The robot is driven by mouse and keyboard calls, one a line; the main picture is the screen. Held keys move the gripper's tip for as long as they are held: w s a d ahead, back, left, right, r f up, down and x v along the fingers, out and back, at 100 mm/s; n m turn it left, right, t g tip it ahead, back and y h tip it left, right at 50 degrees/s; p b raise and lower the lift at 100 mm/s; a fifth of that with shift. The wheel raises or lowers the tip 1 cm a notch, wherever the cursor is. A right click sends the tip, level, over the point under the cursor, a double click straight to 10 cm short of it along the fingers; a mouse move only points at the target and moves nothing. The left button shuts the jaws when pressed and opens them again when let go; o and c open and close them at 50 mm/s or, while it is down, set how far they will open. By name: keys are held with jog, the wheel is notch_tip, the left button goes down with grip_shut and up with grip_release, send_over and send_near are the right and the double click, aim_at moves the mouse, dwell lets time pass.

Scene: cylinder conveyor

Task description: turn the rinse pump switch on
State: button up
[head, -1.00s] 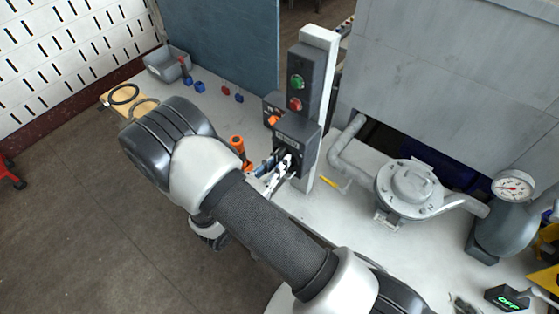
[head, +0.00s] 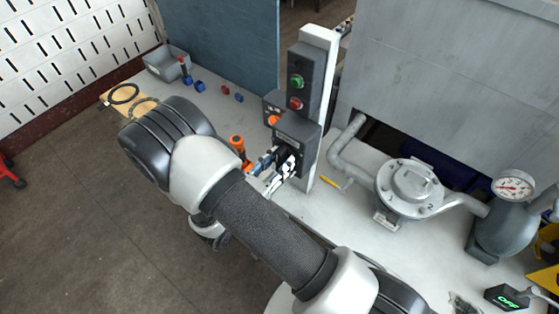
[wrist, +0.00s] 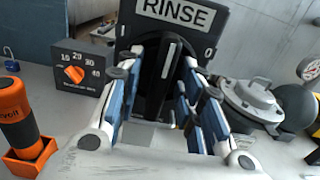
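The rinse switch box (head: 297,133) is dark, on a white post, and its RINSE label (wrist: 181,10) shows in the wrist view. Its black switch handle (wrist: 168,70) stands nearly upright, top leaning slightly right. A "0" mark is on the right of the plate, and a small mark at upper left is hard to read. My gripper (wrist: 163,100) is open, its blue-padded fingers on either side of the handle, with gaps visible. In the head view my gripper (head: 272,170) is at the box front, and the handle is mostly hidden there.
Green and red buttons (head: 296,91) sit above the switch. A timer box with orange knob (wrist: 75,73) and an orange-black tool (wrist: 17,117) in a holder stand left. A pump (head: 408,188) and gauge (head: 513,186) are right. A small display (head: 507,297) reads OFF.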

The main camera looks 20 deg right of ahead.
jog(key=v, duration=1.2)
jog(key=s+d+r+m+g+y+b, duration=0.2)
jog(key=s+d+r+m+g+b, duration=0.3)
jog(key=d+m+g, duration=0.55)
jog(key=s+r+m+t+y+b, duration=0.4)
jog(key=s+r+m+y, duration=0.3)
jog(key=m+y, duration=0.5)
jog(key=s+m+b, duration=0.1)
jog(key=s+m, duration=0.1)
jog(key=m, duration=0.1)
jog(key=shift+a+t+y, duration=0.3)
jog(key=shift+a+t, duration=0.05)
jog(key=shift+s, duration=0.1)
jog(key=shift+c, duration=0.3)
